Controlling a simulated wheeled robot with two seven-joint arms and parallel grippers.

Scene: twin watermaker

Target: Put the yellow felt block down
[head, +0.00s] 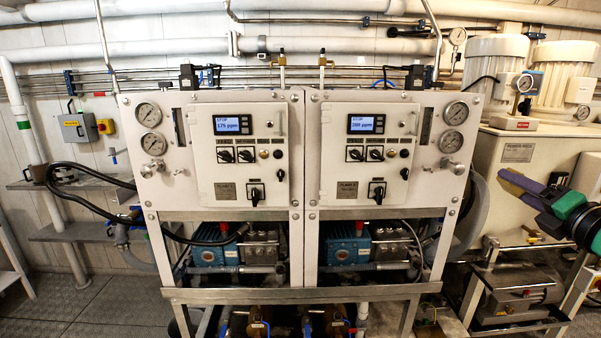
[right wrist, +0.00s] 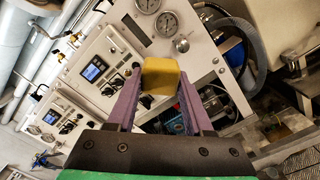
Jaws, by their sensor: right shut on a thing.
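The yellow felt block (right wrist: 160,77) is between the purple finger pads of my right gripper (right wrist: 158,92) in the right wrist view. The gripper is shut on it, and the block sticks out a little past the fingertips. In the head view my right gripper (head: 522,187) comes in from the right edge, in front of the cream tank on the right. I cannot make out the block clearly in the head view. My left gripper is not in view.
A white twin watermaker panel (head: 302,200) with gauges, displays and switches fills the middle. Blue pumps (head: 350,247) sit below it. A steel rail (head: 300,295) runs along its front. A cream tank (head: 515,150) stands at right, and a grey shelf (head: 75,232) at left.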

